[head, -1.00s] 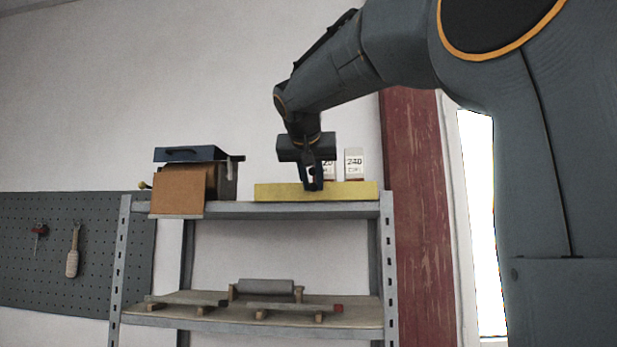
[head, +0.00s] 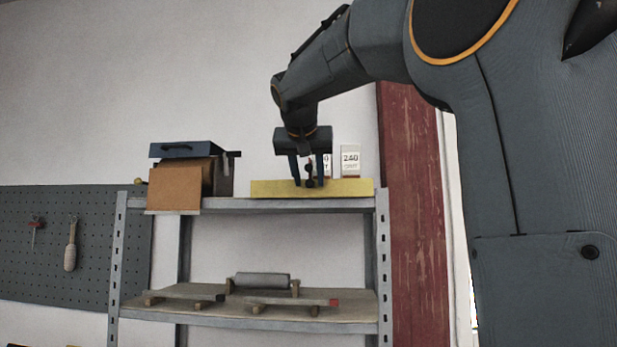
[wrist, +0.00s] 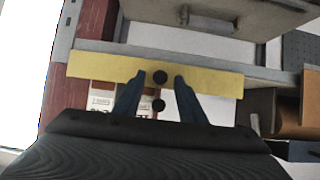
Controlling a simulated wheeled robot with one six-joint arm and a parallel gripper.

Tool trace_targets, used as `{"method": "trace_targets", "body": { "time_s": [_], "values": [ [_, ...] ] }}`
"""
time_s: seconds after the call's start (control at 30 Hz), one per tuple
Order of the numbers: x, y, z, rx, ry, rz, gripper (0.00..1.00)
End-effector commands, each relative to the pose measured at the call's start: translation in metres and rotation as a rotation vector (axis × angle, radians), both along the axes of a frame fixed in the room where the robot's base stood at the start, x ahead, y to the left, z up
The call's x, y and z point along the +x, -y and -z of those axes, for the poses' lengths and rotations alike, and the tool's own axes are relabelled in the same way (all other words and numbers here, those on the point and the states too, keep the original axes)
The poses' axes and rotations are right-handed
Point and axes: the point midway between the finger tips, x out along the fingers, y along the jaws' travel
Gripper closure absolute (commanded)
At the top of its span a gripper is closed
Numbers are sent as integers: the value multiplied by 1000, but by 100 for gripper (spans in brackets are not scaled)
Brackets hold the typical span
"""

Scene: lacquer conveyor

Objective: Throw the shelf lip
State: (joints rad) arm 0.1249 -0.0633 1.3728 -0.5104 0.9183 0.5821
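The shelf lip appears to be the yellow strip (head: 350,188) standing along the front edge of the upper shelf, upright and level. It also crosses the wrist view (wrist: 100,68). Two round black knobs show by its middle, one (wrist: 160,77) against the strip and one (wrist: 158,106) nearer my wrist. My gripper (head: 309,184) points down at the strip's middle. Its fingers are spread, one on each side of the knobs, with gaps showing in the wrist view (wrist: 160,76). The fingertips overlap the strip in the picture; I cannot tell whether they touch it.
Small white cartons, one marked 240 (head: 350,159), stand behind the strip. A brown box (head: 176,190) and a blue-topped case (head: 186,150) sit at the shelf's left. The lower shelf (head: 230,319) holds a roller and bars on wooden blocks. A red post (head: 415,220) stands at right.

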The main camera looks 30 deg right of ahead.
Motion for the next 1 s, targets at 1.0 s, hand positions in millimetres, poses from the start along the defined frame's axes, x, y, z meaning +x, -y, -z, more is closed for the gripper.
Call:
{"method": "trace_targets", "body": {
  "time_s": [1.0],
  "values": [
    [-56,-38,-40,0,0,0,63]
  ]
}}
